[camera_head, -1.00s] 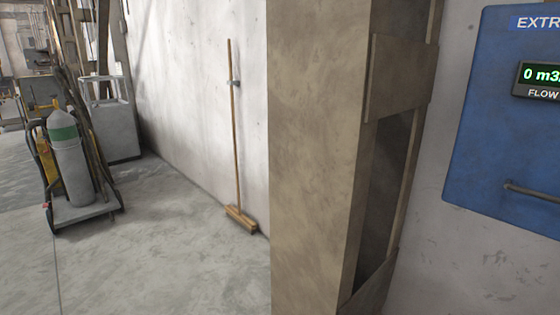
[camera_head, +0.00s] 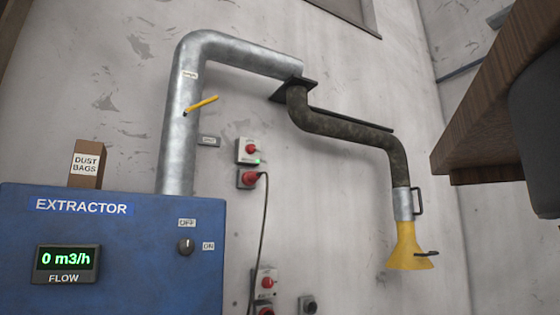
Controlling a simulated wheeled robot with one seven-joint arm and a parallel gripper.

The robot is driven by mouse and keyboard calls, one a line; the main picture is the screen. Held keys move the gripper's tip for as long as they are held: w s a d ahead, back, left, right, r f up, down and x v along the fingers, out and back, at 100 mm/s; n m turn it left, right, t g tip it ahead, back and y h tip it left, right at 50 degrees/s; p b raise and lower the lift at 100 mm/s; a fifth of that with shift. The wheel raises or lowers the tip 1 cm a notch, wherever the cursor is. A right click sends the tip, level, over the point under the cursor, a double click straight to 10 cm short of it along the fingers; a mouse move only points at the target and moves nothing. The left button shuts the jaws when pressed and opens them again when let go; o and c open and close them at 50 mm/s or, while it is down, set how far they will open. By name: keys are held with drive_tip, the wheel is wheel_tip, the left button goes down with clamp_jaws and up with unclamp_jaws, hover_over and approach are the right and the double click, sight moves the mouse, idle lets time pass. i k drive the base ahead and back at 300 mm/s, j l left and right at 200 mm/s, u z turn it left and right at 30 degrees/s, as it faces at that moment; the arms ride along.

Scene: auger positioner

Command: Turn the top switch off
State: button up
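The upper wall switch (camera_head: 249,151) is a light grey box with a red knob, on the wall right of the metal duct. A small green light glows at its lower right corner. A red plug with a dark cable sits in a socket (camera_head: 249,179) just below it. A second similar switch box (camera_head: 265,282) with a red knob is lower on the wall. My gripper is not in view.
The blue extractor cabinet (camera_head: 130,255) is at lower left, with a knob (camera_head: 186,246) between OFF and ON labels and a display reading 0 m3/h. A yellow hood (camera_head: 409,248) hangs at right. A wooden edge (camera_head: 490,120) juts in at upper right.

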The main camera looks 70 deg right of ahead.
sight(250, 149)
drive_tip(key=z, duration=1.25)
